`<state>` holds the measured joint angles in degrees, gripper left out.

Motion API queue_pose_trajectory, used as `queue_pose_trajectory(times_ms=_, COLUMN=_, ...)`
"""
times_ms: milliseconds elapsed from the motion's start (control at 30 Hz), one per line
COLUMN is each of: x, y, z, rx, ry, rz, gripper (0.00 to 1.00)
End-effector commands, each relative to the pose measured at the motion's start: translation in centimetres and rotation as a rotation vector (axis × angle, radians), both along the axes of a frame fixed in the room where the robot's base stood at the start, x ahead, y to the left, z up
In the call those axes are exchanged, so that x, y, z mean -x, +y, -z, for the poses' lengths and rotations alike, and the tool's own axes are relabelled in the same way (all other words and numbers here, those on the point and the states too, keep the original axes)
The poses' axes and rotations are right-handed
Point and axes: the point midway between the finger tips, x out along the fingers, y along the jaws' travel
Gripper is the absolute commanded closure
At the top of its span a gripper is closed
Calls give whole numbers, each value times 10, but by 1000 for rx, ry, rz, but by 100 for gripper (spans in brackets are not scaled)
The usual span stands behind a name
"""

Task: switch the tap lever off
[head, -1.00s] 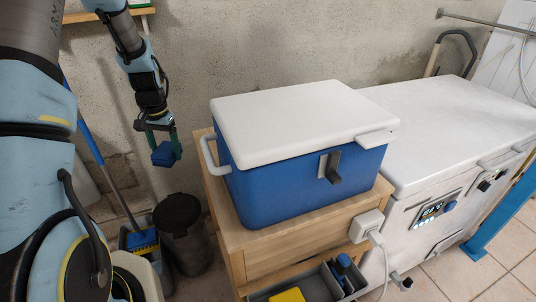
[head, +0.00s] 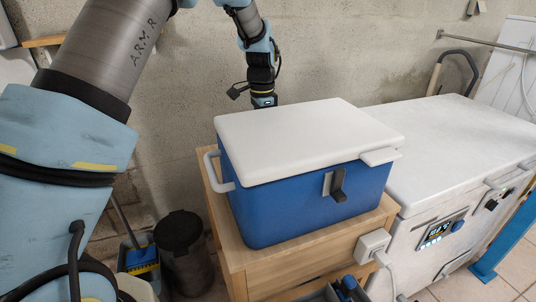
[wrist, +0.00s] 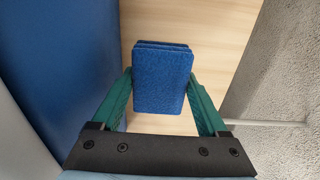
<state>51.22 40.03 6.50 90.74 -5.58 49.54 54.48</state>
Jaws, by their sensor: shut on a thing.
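A dark grey lever-like piece (head: 338,186) sits on a pale plate on the front of the blue cooler (head: 285,203). I cannot tell whether it is the tap lever; no other tap is plain in view. My gripper (wrist: 161,83) is shut on a blue, layered, cloth-like block (wrist: 162,75) in the wrist view, with a green finger on each side. The gripper is behind the cooler, on the far side from the lever piece. In the head view the cooler hides the fingers and the block.
The cooler, with its white lid (head: 310,140), stands on a wooden cabinet (head: 290,266). A white chest (head: 455,145) adjoins on the right. A black bin (head: 185,250) stands at left. The concrete wall is close behind the gripper. In the wrist view, bare wood (wrist: 195,30) lies below the block.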

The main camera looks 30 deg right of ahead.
Motion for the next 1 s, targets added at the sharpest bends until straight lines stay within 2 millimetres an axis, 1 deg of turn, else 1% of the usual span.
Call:
queue_pose_trajectory(times_ms=100, x=0, y=1, z=14, rx=-2, ry=1, rz=-1, gripper=86)
queue_pose_trajectory(times_ms=267, x=0, y=1, z=25, rx=-1, ry=0, rz=-2, gripper=86)
queue_pose_trajectory(times_ms=400, x=1, y=1, z=45, rx=-2, ry=3, rz=-1, gripper=86)
queue_pose_trajectory(times_ms=500, x=0, y=0, z=54, rx=0, ry=0, rz=-1, gripper=86)
queue_pose_trajectory(times_ms=733, x=0, y=0, z=56, rx=1, ry=-1, rz=-2, gripper=86)
queue_pose_trajectory(times_ms=867, x=0, y=1, z=60, rx=0, ry=0, rz=-2, gripper=86)
queue_pose_trajectory(times_ms=900, x=0, y=1, z=59, rx=1, ry=-1, rz=-2, gripper=19)
queue_pose_trajectory(times_ms=1000, x=0, y=1, z=59, rx=0, ry=-1, rz=-2, gripper=8)
